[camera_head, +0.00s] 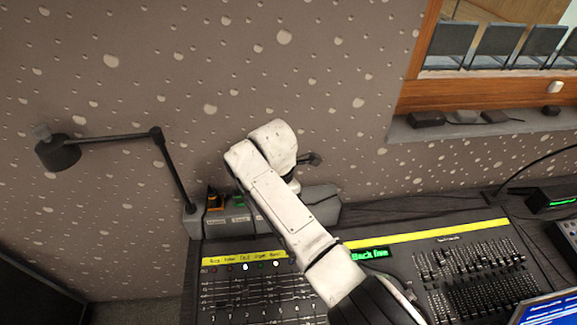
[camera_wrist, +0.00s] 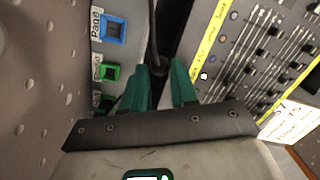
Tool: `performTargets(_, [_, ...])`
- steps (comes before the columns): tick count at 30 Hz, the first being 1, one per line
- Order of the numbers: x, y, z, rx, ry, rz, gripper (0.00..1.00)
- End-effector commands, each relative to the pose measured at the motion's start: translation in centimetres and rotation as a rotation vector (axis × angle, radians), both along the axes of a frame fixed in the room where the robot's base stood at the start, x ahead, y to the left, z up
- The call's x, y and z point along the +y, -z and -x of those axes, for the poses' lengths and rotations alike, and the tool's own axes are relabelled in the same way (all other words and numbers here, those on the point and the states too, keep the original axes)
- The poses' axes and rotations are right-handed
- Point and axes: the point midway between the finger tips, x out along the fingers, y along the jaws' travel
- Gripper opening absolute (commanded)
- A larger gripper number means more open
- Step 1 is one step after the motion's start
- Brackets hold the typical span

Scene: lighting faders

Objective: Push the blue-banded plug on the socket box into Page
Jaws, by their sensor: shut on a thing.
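The grey socket box (camera_head: 320,196) stands against the wall behind the desk, partly covered by my arm in the head view. In the wrist view a blue-framed socket (camera_wrist: 112,28) shows at upper left, with a label beside it that seems to read Page. A green-framed socket (camera_wrist: 109,72) sits nearer. My gripper (camera_wrist: 167,75), with teal fingers, is shut on a dark plug-like thing (camera_wrist: 157,62), right of the sockets and apart from the blue one. Its blue band does not show clearly. In the head view my arm hides the fingertips.
A black desk lamp (camera_head: 120,138) stands at left. The fader desk (camera_head: 230,290) lies below, with a yellow strip. A window ledge (camera_head: 460,128) is at right.

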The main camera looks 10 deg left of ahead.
Motion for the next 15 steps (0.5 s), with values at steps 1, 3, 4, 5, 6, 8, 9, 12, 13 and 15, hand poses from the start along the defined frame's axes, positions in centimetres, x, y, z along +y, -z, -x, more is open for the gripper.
performTargets(1, [0.3,-0.5,-0.4,-0.029,-0.090,0.030,0.00])
performTargets(3, [0.8,-1.0,-1.0,-0.077,-0.231,0.066,0.00])
performTargets(4, [1.0,-1.3,-1.2,-0.097,-0.291,0.081,0.00])
performTargets(5, [1.0,-1.5,-1.5,-0.121,-0.354,0.094,0.00])
performTargets(6, [1.1,-1.8,-1.9,-0.154,-0.438,0.109,0.00])
performTargets(8, [1.2,-2.4,-2.6,-0.209,-0.563,0.128,0.00])
performTargets(9, [1.2,-2.8,-3.0,-0.245,-0.645,0.137,0.00])
performTargets(12, [0.9,-3.8,-4.2,-0.337,-0.829,0.145,0.00])
performTargets(13, [0.8,-4.1,-4.5,-0.361,-0.877,0.146,0.00])
performTargets(15, [0.4,-4.7,-5.1,-0.408,-0.965,0.146,0.00])
